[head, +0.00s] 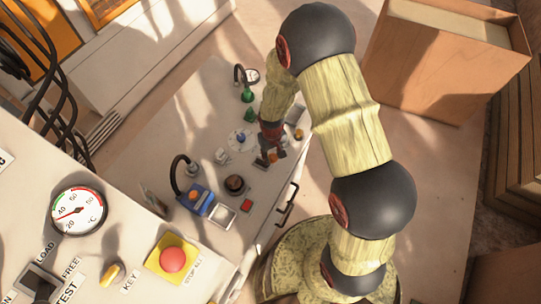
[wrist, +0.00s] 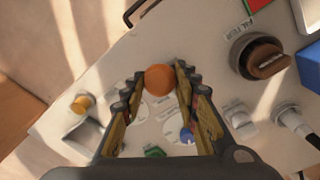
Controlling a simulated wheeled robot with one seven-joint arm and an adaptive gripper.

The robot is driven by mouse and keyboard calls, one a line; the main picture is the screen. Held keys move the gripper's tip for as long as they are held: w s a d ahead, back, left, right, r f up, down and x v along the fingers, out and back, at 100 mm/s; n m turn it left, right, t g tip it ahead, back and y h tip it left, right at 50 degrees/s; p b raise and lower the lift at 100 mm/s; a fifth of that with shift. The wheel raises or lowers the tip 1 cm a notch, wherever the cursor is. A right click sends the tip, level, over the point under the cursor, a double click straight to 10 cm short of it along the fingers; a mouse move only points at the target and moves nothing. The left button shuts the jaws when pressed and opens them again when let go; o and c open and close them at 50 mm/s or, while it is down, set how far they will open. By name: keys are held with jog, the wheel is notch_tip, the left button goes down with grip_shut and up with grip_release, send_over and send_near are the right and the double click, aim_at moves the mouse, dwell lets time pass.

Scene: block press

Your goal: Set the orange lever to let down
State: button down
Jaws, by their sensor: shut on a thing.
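The orange lever shows as a round orange knob (wrist: 160,79) in the wrist view, seen from above. My gripper (wrist: 160,84) has its two fingertips on either side of the knob and is shut on it. The lever's shaft and base are hidden below the knob, so its setting cannot be read. In the head view my gripper (head: 269,158) is low over the panel (head: 225,115), and its fingers largely hide the lever.
A dark rotary knob (wrist: 262,57) stands right of the gripper, near a blue box (wrist: 310,66). A yellow-topped knob (wrist: 82,104) is at the left. A blue button (wrist: 187,135) and a green part (wrist: 155,152) lie under the fingers. A red stop button (head: 172,260) is on the nearer panel.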

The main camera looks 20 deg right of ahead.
jog(key=shift+s+d+f, duration=0.2)
jog(key=shift+s+f, duration=0.05)
jog(key=shift+s, duration=0.15)
jog(key=shift+s+d+f, duration=0.15)
jog(key=shift+s+f, duration=0.05)
jog(key=shift+s, duration=0.2)
jog(key=c, duration=1.8)
grip_release()
jog(key=shift+o, duration=1.2)
jog(key=shift+w+d, duration=0.1)
jog(key=shift+d, duration=0.3)
jog(key=shift+o, duration=1.1)
jog(key=shift+w+a+r, duration=0.15)
jog(key=shift+w+a+r, duration=0.1)
jog(key=shift+w, duration=0.05)
jog(key=shift+w+r, duration=0.1)
jog(key=shift+r, duration=0.35)
notch_tip(320, 180, up, 11)
jog(key=shift+a, duration=0.2)
